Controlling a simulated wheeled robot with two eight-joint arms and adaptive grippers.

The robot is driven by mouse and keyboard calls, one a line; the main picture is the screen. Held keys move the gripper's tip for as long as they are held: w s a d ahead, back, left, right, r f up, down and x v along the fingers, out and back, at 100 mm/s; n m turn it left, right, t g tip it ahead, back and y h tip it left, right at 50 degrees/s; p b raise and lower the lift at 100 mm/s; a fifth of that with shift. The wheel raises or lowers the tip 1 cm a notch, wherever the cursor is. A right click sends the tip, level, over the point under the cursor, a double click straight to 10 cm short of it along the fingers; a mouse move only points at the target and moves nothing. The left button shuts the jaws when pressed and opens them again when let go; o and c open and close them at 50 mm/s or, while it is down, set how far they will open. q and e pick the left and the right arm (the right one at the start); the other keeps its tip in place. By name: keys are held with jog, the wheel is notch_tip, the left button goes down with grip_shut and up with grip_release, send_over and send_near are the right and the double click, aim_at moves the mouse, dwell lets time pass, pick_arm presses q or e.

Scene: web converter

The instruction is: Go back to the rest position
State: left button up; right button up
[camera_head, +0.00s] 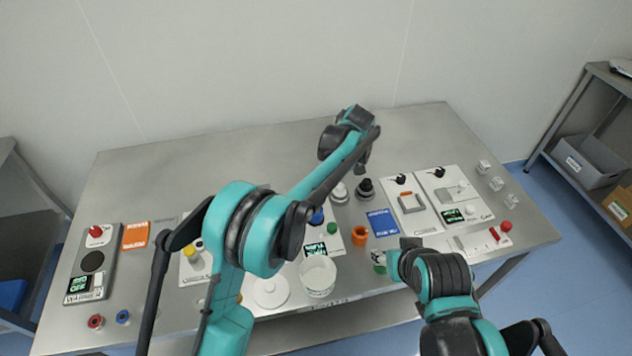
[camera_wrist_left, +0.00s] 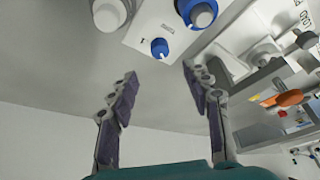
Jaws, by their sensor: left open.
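My left arm reaches up over the middle of the table (camera_head: 130,180), bent at a large teal and black elbow. My left gripper (camera_head: 363,163) is small and partly hidden behind its wrist, near the black and white knobs. In the left wrist view my left gripper (camera_wrist_left: 160,76) shows two dark, widely spread fingers with nothing between them. A panel with a blue knob (camera_wrist_left: 160,48) lies beyond the fingertips. My right arm is folded at the lower right of the head view. Its gripper does not show.
A panel with black switches (camera_head: 440,200) lies right of my left gripper. A white jar (camera_head: 318,275) and round lid (camera_head: 270,291) stand near the front edge. A panel with a red knob (camera_head: 96,235) lies far left. The table's back left is clear.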

pick_arm(q)
jog(key=shift+v, duration=0.75)
jog(key=s+a+r+m+t+h, duration=0.2)
jog(key=s+a+r+m, duration=0.3)
jog(key=s+a+r, duration=0.65)
jog(key=s+a+f+m+t, duration=0.1)
jog(key=s+a+f+m, duration=0.2)
jog(key=s, duration=0.6)
jog(key=s+a+f+m+t+h, duration=0.1)
jog(key=s+a+f+m, duration=0.2)
jog(key=s+a, duration=0.4)
jog(key=s, duration=0.3)
jog(key=shift+a+t+h, duration=0.3)
jog(key=shift+a+t, duration=0.05)
jog(key=shift+t, duration=0.05)
